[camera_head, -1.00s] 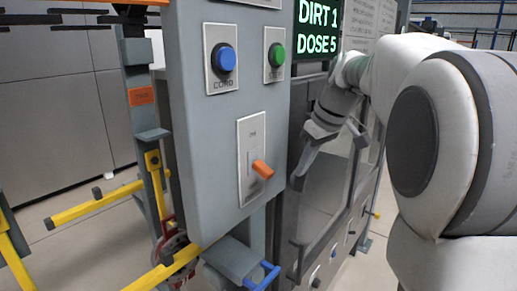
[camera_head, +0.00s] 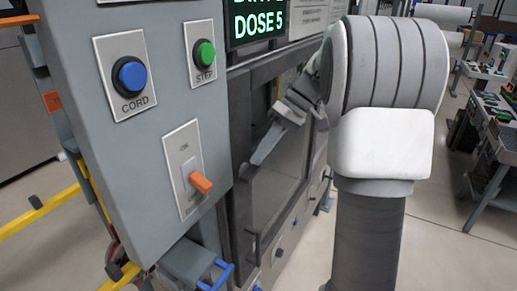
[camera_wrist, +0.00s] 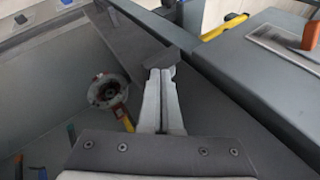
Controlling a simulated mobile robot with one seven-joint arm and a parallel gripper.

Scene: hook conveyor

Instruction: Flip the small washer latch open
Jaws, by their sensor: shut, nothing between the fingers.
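The washer stands behind the control panel, with a dark-framed window door (camera_head: 290,165) facing my arm. My gripper (camera_head: 256,161) points down and left in front of the door, its tip near the frame's left side by a dark handle bracket. In the wrist view my gripper (camera_wrist: 160,75) has its two pale fingers together, with nothing held. A small dark grey piece (camera_wrist: 158,56) shows right at the fingertips. I cannot tell whether it is the latch or touches the fingers. I cannot clearly make out the latch or its position in the head view.
The grey control panel (camera_head: 110,190) stands left of the gripper, with a blue button (camera_head: 131,75), a green button (camera_head: 204,53) and an orange lever (camera_head: 200,182). A blue handle (camera_head: 216,275) sticks out below. Yellow rails (camera_head: 40,211) are at left.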

